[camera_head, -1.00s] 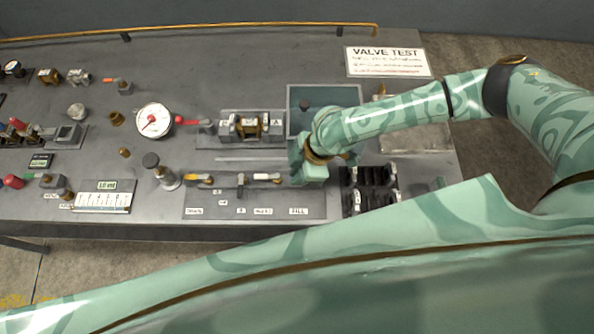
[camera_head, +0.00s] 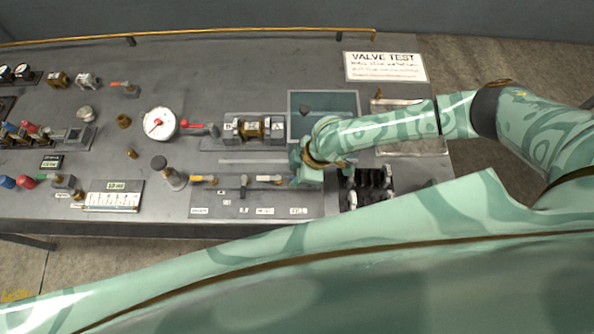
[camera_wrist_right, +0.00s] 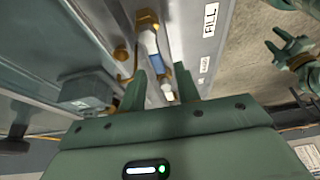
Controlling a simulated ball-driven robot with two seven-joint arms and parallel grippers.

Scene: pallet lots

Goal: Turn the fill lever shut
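The right gripper (camera_head: 304,178) is low over the right end of the valve panel (camera_head: 235,207) in the head view, hiding the fill valve. In the right wrist view, the open right gripper (camera_wrist_right: 162,92) has its fingers apart on either side of a brass and pale valve part (camera_wrist_right: 168,90). A short blue piece (camera_wrist_right: 155,60) is beyond them. The FILL label (camera_wrist_right: 210,18) is beside this valve. I cannot tell whether the fingers touch it. Green claw-like parts (camera_wrist_right: 288,48) over the floor may be my left gripper; its finger state is unclear.
A grey bin (camera_head: 345,101) is behind the gripper, and a dark rack (camera_head: 372,183) is close on its right. A clamped valve body (camera_head: 247,128) and a dial gauge (camera_head: 159,122) stand farther left. The bench (camera_head: 230,75) is clear toward the back.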

